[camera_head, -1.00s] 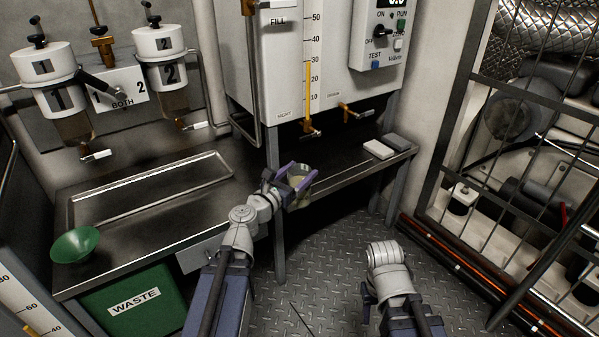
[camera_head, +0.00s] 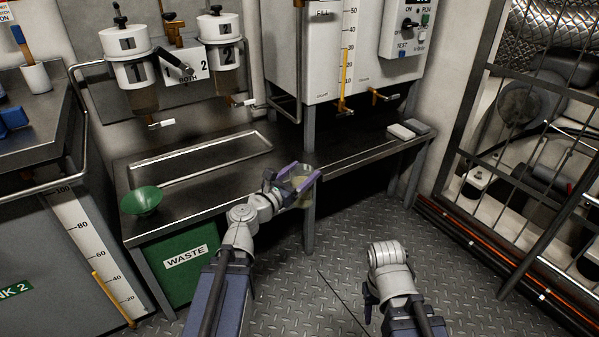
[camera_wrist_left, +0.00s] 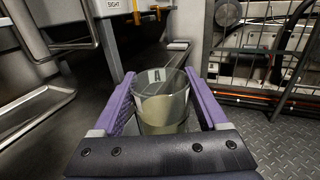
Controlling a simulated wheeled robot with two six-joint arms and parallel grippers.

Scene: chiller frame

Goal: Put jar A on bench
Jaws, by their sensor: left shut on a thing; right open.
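Jar A (camera_wrist_left: 165,105) is a clear glass cup marked "A", part filled with a pale yellowish liquid. My left gripper (camera_head: 297,183) is shut on it, with a purple finger on each side. The jar also shows between the fingers in the head view (camera_head: 300,184), upright or nearly so. It is by the front edge of the dark metal bench (camera_head: 225,190), near a front leg; its exact height over the edge is hard to tell.
A green funnel (camera_head: 142,201) and a shallow tray (camera_head: 150,160) are on the bench's left part. A gauged tank (camera_head: 325,60) hangs above. A green waste bin (camera_head: 187,270) stands below. A barred frame (camera_head: 510,160) is at right.

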